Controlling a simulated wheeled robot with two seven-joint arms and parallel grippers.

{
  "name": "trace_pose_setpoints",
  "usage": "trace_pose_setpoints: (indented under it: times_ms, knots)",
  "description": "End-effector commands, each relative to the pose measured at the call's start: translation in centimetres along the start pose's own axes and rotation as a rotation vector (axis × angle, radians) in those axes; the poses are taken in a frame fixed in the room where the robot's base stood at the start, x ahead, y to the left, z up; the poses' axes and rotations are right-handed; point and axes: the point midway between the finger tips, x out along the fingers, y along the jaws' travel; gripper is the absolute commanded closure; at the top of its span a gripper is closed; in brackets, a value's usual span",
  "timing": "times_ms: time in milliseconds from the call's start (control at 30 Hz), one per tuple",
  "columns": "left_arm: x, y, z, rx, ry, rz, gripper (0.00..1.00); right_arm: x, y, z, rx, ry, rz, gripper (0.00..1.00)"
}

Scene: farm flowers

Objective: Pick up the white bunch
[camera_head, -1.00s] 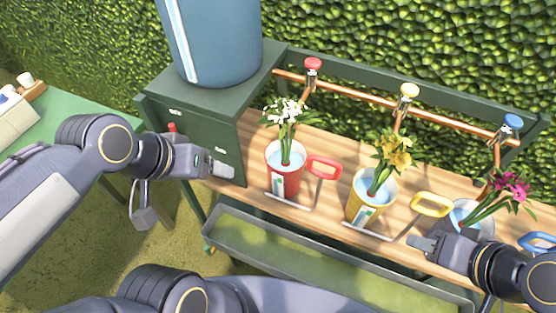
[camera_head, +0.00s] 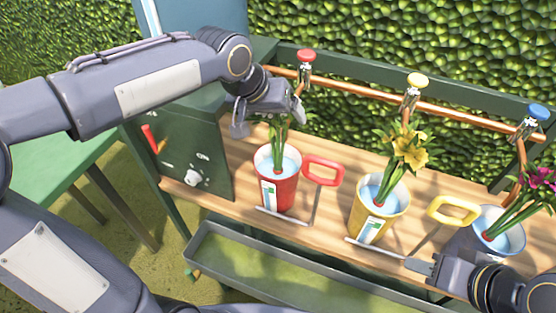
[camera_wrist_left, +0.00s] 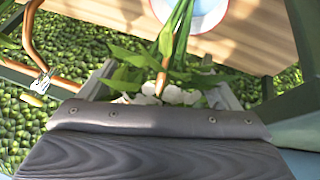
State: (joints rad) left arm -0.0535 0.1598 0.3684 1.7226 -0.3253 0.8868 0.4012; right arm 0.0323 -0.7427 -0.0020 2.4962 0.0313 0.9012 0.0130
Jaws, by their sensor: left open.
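The white bunch stands in water in the red bucket (camera_head: 284,194), its green stems (camera_head: 279,148) upright. In the head view its blossoms are hidden behind my left gripper (camera_head: 272,112). In the left wrist view the white blossoms (camera_wrist_left: 178,94) and leaves lie between the two open fingers of my left gripper (camera_wrist_left: 162,90), which are apart on either side. Whether a finger touches the flowers I cannot tell. My right gripper (camera_head: 420,266) is at the lower right, by the bench's front edge; its jaw state is unclear.
A yellow bucket (camera_head: 370,217) with yellow flowers and a bucket with magenta flowers (camera_head: 540,184) stand to the right. Copper pipes with red (camera_head: 306,56), yellow and blue taps run behind. A green box (camera_head: 181,160) with a knob is left of the red bucket.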

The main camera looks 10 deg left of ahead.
Motion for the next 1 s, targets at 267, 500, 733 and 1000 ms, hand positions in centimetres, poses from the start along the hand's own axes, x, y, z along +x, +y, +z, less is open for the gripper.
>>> trace_pose_setpoints:
  times_ms: [267, 500, 733, 1000]
  knots:
    - [1.58, -0.03, -0.01, -0.001, 0.002, 0.0, 0.16, 0.2, 0.09, 0.11, 0.0, 0.0, 0.0, 0.64]
    - [1.54, -0.04, 0.0, -0.001, 0.001, 0.0, 0.33, 0.2, 0.09, 0.11, 0.0, 0.0, 0.0, 0.64]
    - [1.53, -0.05, 0.0, -0.001, 0.001, 0.0, 0.63, 0.2, 0.09, 0.11, 0.0, 0.0, 0.0, 0.64]
    - [1.47, -0.02, -0.05, -0.001, 0.003, 0.0, 0.87, 0.2, 0.09, 0.11, 0.0, 0.0, 0.0, 0.64]
